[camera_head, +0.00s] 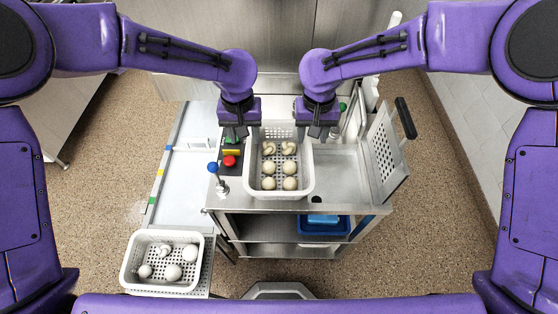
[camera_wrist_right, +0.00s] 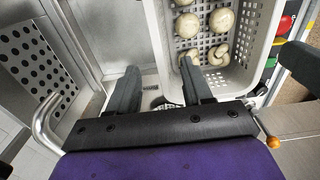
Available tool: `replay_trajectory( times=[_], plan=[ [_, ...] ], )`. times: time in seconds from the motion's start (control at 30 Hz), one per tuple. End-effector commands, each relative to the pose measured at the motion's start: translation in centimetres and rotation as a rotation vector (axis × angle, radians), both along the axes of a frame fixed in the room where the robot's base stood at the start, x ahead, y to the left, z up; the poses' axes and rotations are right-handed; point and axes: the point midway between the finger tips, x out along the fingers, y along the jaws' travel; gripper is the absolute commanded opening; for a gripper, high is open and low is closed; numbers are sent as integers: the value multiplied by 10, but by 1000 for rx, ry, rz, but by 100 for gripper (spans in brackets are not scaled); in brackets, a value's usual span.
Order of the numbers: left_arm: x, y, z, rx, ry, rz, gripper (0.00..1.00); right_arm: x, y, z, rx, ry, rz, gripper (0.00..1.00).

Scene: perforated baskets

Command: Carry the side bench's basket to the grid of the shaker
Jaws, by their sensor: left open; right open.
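A white perforated basket (camera_head: 308,180) with several pale mushrooms in it stands on a steel worktop (camera_head: 345,175), between my grippers. My left gripper (camera_head: 236,134) is open at its far left side. My right gripper (camera_head: 318,131) is open at its far right side. In the right wrist view the right gripper's fingers (camera_wrist_right: 159,68) appear on either side of the basket's wall (camera_wrist_right: 160,35); contact cannot be told. A second white perforated basket (camera_head: 128,262) with several pale mushrooms stands at the lower left. I cannot tell for sure which surface is the shaker's grid.
Red, yellow and green buttons (camera_head: 230,161) and a blue-knobbed lever (camera_head: 213,168) stand left of the worktop basket. A perforated steel panel (camera_head: 385,150) with a black handle stands upright at the right. A blue tray (camera_head: 322,229) is on the shelf below.

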Motion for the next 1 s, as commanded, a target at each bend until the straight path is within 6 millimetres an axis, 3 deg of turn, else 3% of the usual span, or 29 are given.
replay_trajectory(
  times=[0.2,0.4,0.6,0.87,1.0],
  plan=[
    [-1,-2,-44,0,5,-3,50,-1,-2,-44,0,5,-4,50],
    [0,-2,-77,0,3,-3,50,-1,-2,-76,0,2,-4,50],
    [0,-2,-90,0,0,-5,50,0,-2,-90,0,0,-4,50],
    [0,-3,-91,0,0,-5,50,0,-3,-91,0,0,-4,50],
    [0,-3,-91,0,0,-5,7,0,-2,-91,0,0,-5,7]
  ],
)
